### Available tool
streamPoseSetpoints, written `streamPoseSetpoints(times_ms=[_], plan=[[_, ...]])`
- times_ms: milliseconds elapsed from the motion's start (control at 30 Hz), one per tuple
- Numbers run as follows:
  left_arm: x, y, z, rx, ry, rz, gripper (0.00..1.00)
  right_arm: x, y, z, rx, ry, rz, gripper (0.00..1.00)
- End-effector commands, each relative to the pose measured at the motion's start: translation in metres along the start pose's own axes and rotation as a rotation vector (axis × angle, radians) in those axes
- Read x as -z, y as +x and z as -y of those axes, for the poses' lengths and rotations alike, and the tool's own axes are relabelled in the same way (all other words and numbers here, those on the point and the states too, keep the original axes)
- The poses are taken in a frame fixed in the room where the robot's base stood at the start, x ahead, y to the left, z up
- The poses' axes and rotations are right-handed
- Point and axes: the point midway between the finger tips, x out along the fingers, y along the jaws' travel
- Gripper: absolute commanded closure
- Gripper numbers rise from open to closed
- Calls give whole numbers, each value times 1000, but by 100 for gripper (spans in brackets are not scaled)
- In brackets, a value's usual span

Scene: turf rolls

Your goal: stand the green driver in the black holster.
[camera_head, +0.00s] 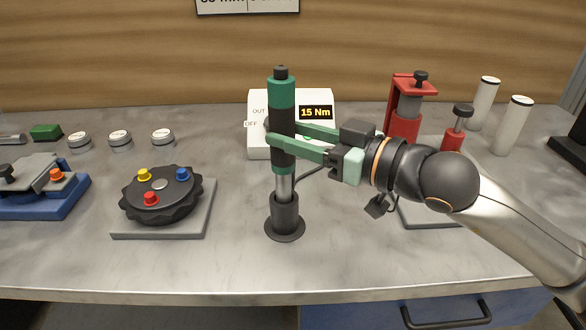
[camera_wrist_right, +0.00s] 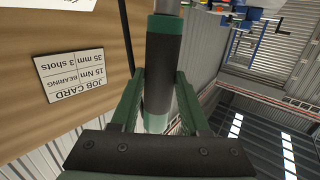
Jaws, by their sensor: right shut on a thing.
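The green driver (camera_head: 281,92) stands upright, with a green upper body, a black grip band and a silver shaft below. The black holster (camera_head: 285,213) is a small cup on a round flange on the bench. The driver's silver shaft meets the holster's mouth and its lower end is hidden there; how deep it sits I cannot tell. My right gripper (camera_head: 283,141) comes from the right and is shut on the driver's black grip band. In the right wrist view the driver (camera_wrist_right: 160,73) runs between the fingers. My left gripper is not in view.
A white box (camera_head: 258,145) with a "15 Nm" display stands behind the driver. A black round fixture (camera_head: 160,205) with coloured knobs is left. A red clamp (camera_head: 403,125) and white cylinders (camera_head: 512,125) stand right. The bench in front of the holster is clear.

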Motion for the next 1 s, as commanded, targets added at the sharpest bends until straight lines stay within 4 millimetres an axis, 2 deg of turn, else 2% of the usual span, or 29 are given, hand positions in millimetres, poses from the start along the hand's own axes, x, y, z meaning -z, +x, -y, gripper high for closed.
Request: streamPoseSetpoints(times_ms=[333, 800, 833, 1000], plan=[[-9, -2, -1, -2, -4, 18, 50, -40, 3, 0, 1, 0, -4, 100], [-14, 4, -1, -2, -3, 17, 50, -49, 3, 0, 1, -4, -7, 100], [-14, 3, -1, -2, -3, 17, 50, -50, 3, 0, 0, -2, -2, 53], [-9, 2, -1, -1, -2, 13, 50, -49, 3, 0, 0, -1, -1, 34]])
